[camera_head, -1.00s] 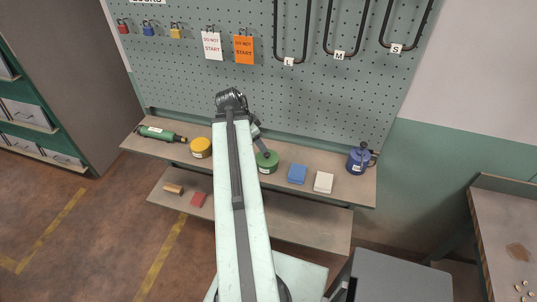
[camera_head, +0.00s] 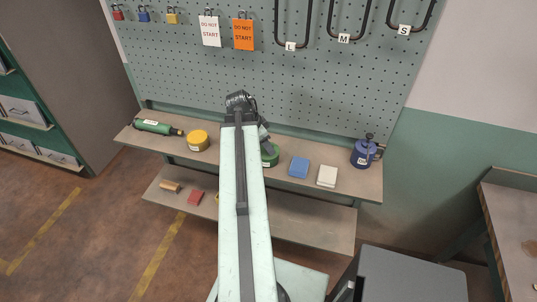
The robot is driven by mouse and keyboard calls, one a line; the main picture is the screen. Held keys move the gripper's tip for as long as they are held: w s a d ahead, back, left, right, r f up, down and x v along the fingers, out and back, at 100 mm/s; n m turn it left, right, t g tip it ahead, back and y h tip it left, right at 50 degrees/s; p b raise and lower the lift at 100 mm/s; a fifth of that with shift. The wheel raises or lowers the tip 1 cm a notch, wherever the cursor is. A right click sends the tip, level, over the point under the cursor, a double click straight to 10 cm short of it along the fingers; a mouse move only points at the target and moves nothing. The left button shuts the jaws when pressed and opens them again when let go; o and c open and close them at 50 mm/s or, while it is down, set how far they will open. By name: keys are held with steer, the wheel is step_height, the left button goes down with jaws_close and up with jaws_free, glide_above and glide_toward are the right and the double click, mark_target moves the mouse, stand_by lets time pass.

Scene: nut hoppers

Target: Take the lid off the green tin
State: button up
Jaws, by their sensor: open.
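The green tin (camera_head: 272,158) stands on the upper shelf (camera_head: 345,190) below the pegboard. My arm hides its left part. My gripper (camera_head: 264,142) is small and dark at the far end of the arm, and points down at the tin's top. It is open, with nothing seen held in it. I cannot tell whether its fingers are around the lid or just above it. The lid is too small and too covered to make out clearly.
A blue block (camera_head: 299,167), a white block (camera_head: 327,176) and a blue can (camera_head: 363,153) stand to the right. The pegboard (camera_head: 330,95) rises close behind.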

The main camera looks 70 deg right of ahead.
steer(key=shift+r, duration=0.1)
steer(key=shift+c, duration=0.6)
jaws_close()
